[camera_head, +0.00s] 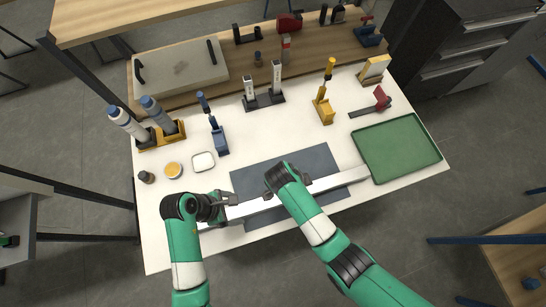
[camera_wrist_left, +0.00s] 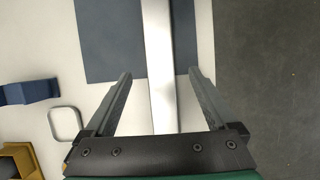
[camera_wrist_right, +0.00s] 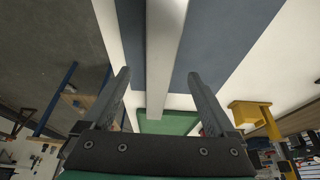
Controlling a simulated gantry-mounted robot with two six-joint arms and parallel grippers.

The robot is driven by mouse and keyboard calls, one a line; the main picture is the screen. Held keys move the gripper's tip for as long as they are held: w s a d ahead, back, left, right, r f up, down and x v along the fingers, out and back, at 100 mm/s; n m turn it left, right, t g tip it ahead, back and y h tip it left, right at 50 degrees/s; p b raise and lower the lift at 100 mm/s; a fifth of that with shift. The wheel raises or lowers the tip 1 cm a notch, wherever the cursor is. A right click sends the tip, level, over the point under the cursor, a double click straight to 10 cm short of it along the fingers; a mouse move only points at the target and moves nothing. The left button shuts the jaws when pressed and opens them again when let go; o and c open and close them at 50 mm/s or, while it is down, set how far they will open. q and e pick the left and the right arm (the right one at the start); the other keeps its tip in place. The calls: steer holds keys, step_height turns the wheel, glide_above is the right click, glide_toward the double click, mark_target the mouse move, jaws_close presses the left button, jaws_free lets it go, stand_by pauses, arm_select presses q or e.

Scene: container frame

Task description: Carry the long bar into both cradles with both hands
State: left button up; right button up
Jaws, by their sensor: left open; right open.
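The long bar (camera_head: 335,181) is pale and silvery and lies across a dark blue-grey mat (camera_head: 300,160) near the table's front. My left gripper (camera_head: 230,200) is open over the bar's left part; in the left wrist view the bar (camera_wrist_left: 158,60) runs between its fingers (camera_wrist_left: 160,85). My right gripper (camera_head: 270,186) is open over the bar's middle; in the right wrist view the bar (camera_wrist_right: 163,60) runs between its fingers (camera_wrist_right: 158,78). Neither gripper grips it. A blue stand (camera_head: 217,135) and a yellow stand (camera_head: 324,108) stand behind the mat; I cannot tell whether they are the cradles.
A green tray (camera_head: 397,146) lies at the right, near the bar's right end.

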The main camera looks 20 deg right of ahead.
mark_target(246, 208)
arm_select(q)
steer(key=x, duration=0.7)
steer(key=shift+f, duration=0.25)
arm_select(e)
steer(key=x, duration=0.7)
steer(key=shift+d+f, duration=0.1)
steer(key=shift+f, duration=0.1)
arm_select(q)
jaws_close()
arm_select(e)
jaws_close()
arm_select(q)
steer(key=shift+r, duration=0.1)
arm_select(e)
steer(key=shift+r, duration=0.1)
